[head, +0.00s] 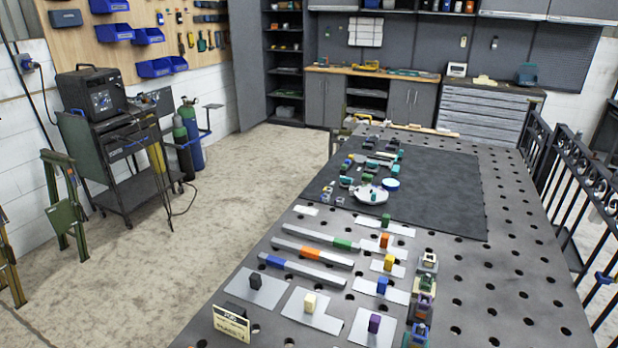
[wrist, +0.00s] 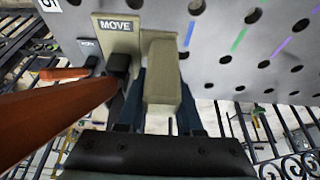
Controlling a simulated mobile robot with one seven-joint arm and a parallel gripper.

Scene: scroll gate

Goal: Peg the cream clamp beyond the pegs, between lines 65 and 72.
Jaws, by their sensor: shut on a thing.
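In the wrist view my gripper (wrist: 163,112) is shut on a cream block (wrist: 160,72), which I take to be the cream clamp. Dark blue fingers show on both sides of it. A cream plate marked MOVE (wrist: 115,27) with a dark knob (wrist: 119,64) is just left of the block; whether they are joined is unclear. The perforated table (wrist: 235,60) is beyond, with blue, green (wrist: 239,40) and purple lines. Line numbers cannot be read. The head view does not show my gripper; there several small upright pegs, one cream (head: 309,302), stand on pale plates.
A red-brown bar (wrist: 50,115) crosses the wrist view's left side. Black railing (head: 570,185) runs along the table's right side. Several small clamp-like blocks (head: 427,263) stand in a row near the front right. A dark mat (head: 440,190) and small parts lie farther back.

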